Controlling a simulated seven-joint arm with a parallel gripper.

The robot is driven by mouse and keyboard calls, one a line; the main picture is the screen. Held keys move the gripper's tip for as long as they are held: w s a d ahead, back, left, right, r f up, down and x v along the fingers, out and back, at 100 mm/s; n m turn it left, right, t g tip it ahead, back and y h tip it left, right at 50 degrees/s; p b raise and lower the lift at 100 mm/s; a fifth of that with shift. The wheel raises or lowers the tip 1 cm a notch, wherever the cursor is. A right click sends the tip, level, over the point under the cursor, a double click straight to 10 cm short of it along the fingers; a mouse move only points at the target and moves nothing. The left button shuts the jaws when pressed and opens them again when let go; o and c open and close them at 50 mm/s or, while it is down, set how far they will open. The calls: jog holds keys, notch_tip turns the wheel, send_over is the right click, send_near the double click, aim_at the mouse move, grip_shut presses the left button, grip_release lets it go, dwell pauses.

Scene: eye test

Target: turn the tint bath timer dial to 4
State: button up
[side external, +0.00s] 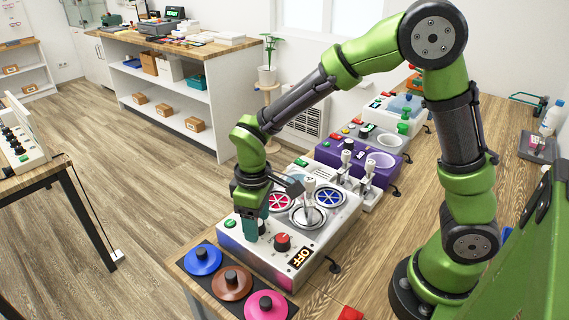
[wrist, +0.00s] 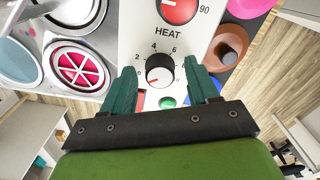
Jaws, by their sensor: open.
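A small dial (wrist: 159,72) with a white face and dark ridged rim sits on a white panel marked 2, 4 and 6 around it. A short red mark on its face lies toward the lower left, away from the 4. I take it for the timer dial; its own label is not readable. My gripper (wrist: 162,76) is open, one green finger on each side of the dial, with gaps showing. In the side view my gripper (side external: 250,230) points down over the machine (side external: 235,246), and the dial is mostly hidden behind it.
A red knob (side external: 282,242) labelled HEAT in the wrist view (wrist: 179,8) is close to the dial. An OFF display (side external: 300,257), chrome lever (side external: 309,215) and green button (wrist: 167,102) are near. Blue (side external: 203,259), brown (side external: 232,283) and pink (side external: 266,306) discs stand in front.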

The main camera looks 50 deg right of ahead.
jog(key=c, duration=1)
jog(key=shift+c, duration=0.2)
jog(key=shift+m, duration=0.3)
jog(key=m, duration=0.4)
jog(key=shift+m, duration=0.3)
jog(key=m, duration=0.4)
jog(key=shift+m, duration=0.3)
jog(key=m, duration=0.5)
jog(key=shift+m, duration=2.4)
